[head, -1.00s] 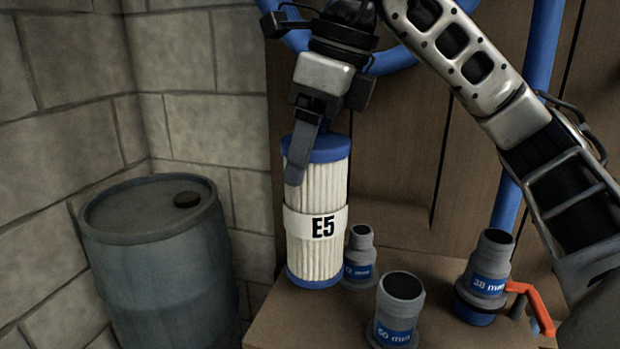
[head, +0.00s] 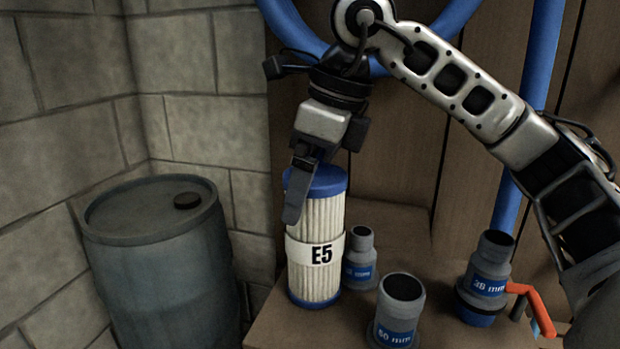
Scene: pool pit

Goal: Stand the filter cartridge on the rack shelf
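The filter cartridge (head: 318,282) is a white pleated cylinder with blue end caps and a white band marked E5. It is nearly upright over the left part of the wooden shelf (head: 270,330). I cannot tell whether its base touches the shelf. My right gripper (head: 311,206), on the arm from the right, is shut on the cartridge near its top. One dark finger lies across the near left side; the other is hidden. My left gripper is not in view.
A grey fitting (head: 361,248) stands close right of the cartridge. The 50 mm fitting (head: 401,295) is in front, and the 38 mm fitting (head: 490,262) with an orange lever is farther right. A blue-grey barrel (head: 165,265) stands left of the shelf.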

